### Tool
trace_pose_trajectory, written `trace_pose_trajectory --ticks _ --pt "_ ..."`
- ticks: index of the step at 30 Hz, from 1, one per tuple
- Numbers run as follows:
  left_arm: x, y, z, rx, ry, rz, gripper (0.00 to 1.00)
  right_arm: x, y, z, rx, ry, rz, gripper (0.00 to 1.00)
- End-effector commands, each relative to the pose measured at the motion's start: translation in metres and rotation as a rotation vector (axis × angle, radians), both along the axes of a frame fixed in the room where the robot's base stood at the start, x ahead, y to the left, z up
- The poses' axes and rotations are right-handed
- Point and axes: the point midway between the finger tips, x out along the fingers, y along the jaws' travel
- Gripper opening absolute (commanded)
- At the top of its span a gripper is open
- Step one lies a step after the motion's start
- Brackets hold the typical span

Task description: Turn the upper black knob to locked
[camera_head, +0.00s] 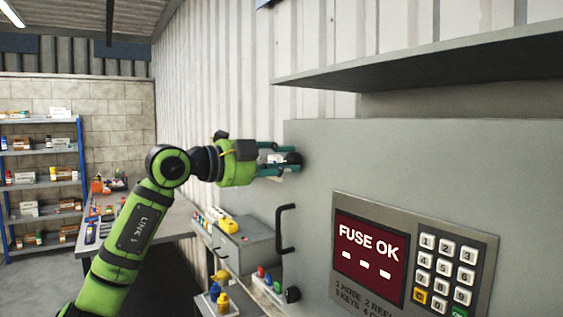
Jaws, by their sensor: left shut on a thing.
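The upper black knob (294,158) sits near the top left corner of the grey cabinet front (400,150). My left gripper (283,159) reaches it from the left, with its teal fingers shut on the knob. The fingers hide part of the knob, and I cannot read its turned position. A lower black knob (292,294) is on the same left edge, below a black handle (284,229). My right gripper is not in view.
A keypad panel (465,237) with a red screen (369,257) reading "FUSE OK" is on the cabinet front. A grey shelf (430,55) juts out above. A workbench (160,218) and stocked shelving (42,183) stand at the left.

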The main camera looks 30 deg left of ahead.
Motion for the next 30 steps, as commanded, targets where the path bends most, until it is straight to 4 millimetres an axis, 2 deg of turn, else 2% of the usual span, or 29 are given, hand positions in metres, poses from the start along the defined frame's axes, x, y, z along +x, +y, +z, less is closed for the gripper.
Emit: trace_pose_trajectory --ticks 4,5,6,16,20,23,30 --pt "-0.001 0.002 0.005 -0.006 -0.013 0.004 0.01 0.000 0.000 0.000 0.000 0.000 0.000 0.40" --pt "-0.001 0.002 0.005 -0.006 -0.013 0.004 0.41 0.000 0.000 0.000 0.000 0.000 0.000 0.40" --pt "-0.001 0.002 0.005 -0.006 -0.013 0.004 0.57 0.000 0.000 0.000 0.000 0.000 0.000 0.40" --pt "-0.001 0.001 0.002 -0.001 -0.006 0.001 0.57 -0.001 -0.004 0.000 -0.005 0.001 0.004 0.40" --pt "-0.008 0.004 0.002 -0.001 -0.005 0.002 0.57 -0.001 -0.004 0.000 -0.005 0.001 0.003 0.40" --pt "-0.022 0.011 0.002 0.002 -0.004 0.005 0.57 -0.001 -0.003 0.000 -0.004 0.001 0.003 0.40" --pt "-0.068 0.030 0.003 0.004 0.000 0.008 0.57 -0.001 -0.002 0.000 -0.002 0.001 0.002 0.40"
